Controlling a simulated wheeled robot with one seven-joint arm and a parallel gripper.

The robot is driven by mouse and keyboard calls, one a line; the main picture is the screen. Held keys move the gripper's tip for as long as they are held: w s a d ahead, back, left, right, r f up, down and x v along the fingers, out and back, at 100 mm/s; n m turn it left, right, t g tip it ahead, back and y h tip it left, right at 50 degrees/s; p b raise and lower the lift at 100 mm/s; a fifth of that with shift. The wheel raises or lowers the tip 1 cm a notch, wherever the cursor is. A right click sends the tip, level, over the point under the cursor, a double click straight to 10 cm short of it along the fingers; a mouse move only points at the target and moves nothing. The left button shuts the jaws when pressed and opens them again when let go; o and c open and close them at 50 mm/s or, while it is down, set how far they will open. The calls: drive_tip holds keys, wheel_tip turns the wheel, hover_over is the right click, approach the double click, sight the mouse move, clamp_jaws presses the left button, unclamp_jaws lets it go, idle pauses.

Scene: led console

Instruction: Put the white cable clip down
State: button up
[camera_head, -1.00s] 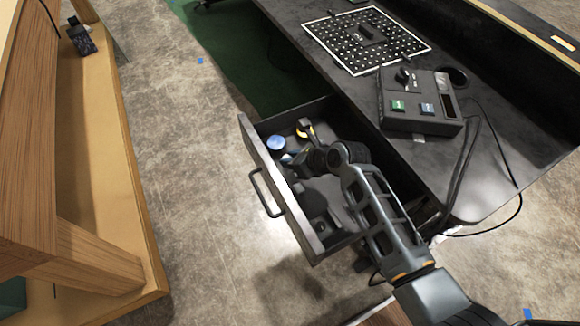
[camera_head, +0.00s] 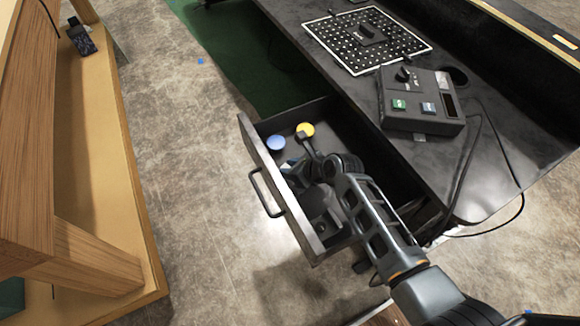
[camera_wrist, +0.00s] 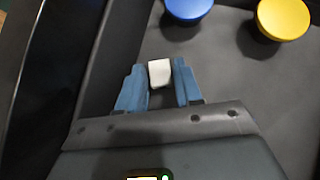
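The white cable clip (camera_wrist: 160,73) sits between the two blue fingertips of my gripper (camera_wrist: 160,80) in the wrist view. The fingers lie close along both its sides, and my gripper looks shut on it. In the head view my gripper (camera_head: 296,168) is inside the open drawer (camera_head: 262,165), low over its floor. There the clip is only a small pale patch, partly hidden by my gripper. I cannot tell whether the clip touches the drawer floor.
A blue round piece (camera_head: 276,143) and a yellow round piece (camera_head: 305,130) lie in the drawer beyond my gripper. Dark items lie at its near end. The desk (camera_head: 345,92) above carries a control box (camera_head: 420,112) and a perforated board (camera_head: 340,42).

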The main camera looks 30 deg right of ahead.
drive_tip(key=shift+r, duration=0.2)
drive_tip(key=p+v, duration=0.1)
drive_tip(key=v, duration=1.1)
drive_tip(key=shift+p, duration=0.35)
drive_tip(key=shift+f, duration=0.1)
